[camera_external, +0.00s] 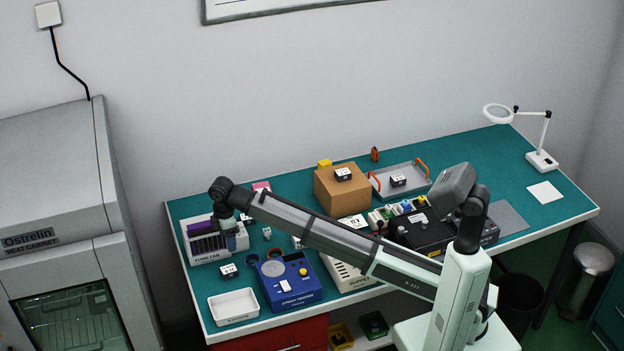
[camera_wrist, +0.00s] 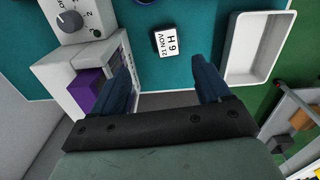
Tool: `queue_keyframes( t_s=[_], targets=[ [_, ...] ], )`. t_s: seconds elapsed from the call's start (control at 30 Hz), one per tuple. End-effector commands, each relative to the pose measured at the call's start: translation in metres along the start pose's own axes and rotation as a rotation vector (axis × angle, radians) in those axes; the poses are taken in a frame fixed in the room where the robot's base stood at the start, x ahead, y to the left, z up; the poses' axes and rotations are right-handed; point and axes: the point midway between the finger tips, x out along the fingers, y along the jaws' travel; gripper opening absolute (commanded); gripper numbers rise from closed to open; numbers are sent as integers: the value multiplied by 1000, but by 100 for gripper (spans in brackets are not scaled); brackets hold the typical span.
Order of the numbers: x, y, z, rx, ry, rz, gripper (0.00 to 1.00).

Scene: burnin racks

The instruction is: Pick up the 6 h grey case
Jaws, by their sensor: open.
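A small dark case with a white label (camera_wrist: 166,41) lies on the teal bench in the wrist view. Its label, seen turned, appears to read 6 H and 21 NOV. In the external view a small case (camera_external: 229,271), seemingly the same one, lies between the white fan box and the white tray. My gripper (camera_wrist: 165,78) is open and empty, its two blue fingers apart, with the case beyond the fingertips and not between them. In the external view my gripper (camera_external: 231,238) hangs at the fan box's right end.
The white box with a purple block (camera_external: 200,240) stands close to my gripper. A white tray (camera_external: 233,308) and a blue device (camera_external: 289,281) flank the case. Similar small cases sit on a cardboard box (camera_external: 343,196) and in a grey tray (camera_external: 385,192).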

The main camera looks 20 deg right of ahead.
Motion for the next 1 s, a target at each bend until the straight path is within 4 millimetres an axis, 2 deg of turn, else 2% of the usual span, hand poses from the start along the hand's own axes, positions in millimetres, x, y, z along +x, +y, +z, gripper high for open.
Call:
queue_keyframes(
  t_s=[0.1,0.27,0.7,1.0],
  targets=[
    [1,-10,-8,-15,0,-11,77],
    [11,-11,-8,-17,-1,-14,77],
    [78,-12,-8,-16,-1,-14,77],
    [95,-12,-10,-16,-1,-13,77]
  ],
)
